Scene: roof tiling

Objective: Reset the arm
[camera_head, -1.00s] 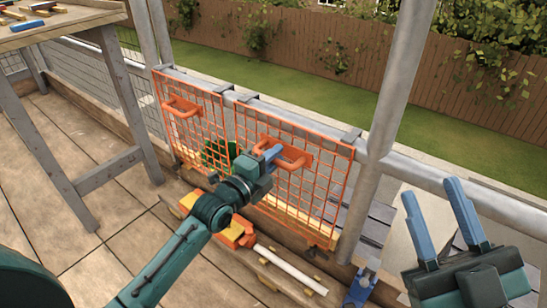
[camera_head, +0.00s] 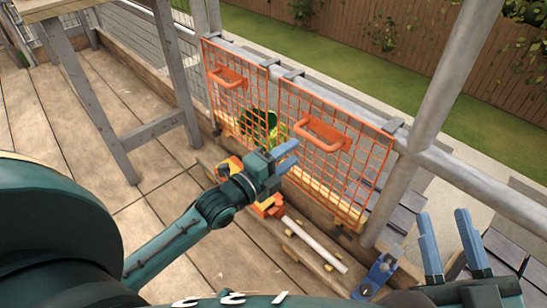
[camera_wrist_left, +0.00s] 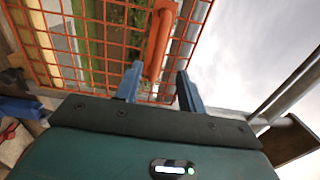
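My left gripper (camera_head: 284,156) is in front of the orange mesh panels, a little left of and below the orange handle (camera_head: 322,133) on the right-hand panel (camera_head: 350,172). Its blue fingers are apart with nothing between them. In the left wrist view the left gripper (camera_wrist_left: 158,88) is also open, and an orange handle (camera_wrist_left: 160,42) stands beyond the fingertips with the mesh behind it. My right gripper (camera_head: 446,243) is at the lower right, fingers pointing up, apart and empty.
A left-hand mesh panel (camera_head: 240,100) hangs beside the other on the grey rail (camera_head: 465,182). A wooden trestle (camera_head: 160,125) stands at left. Orange and yellow items (camera_head: 268,205), a white tube (camera_head: 315,244) and a blue tool (camera_head: 378,272) lie below. The deck (camera_head: 95,120) is mostly clear.

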